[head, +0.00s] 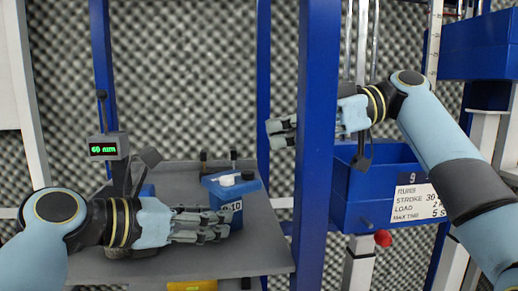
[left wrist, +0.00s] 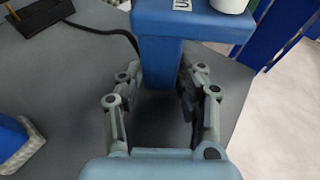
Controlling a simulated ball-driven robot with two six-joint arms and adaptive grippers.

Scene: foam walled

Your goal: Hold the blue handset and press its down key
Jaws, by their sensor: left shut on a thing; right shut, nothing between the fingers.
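The blue handset (head: 238,217) stands upright over the grey table, with a wider head on a narrower stem. My left gripper (head: 226,226) is shut on the handset's stem from the left. In the left wrist view its fingers (left wrist: 157,95) lie on both sides of the blue stem (left wrist: 160,62), below the head.
The grey table (head: 262,257) bears a small display (head: 108,147) with green digits at its left. A blue post (head: 315,120) rises between the handset and the blue bin (head: 372,190). A red knob (head: 383,238) is below the bin. A dark cable (left wrist: 100,28) lies beside the handset.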

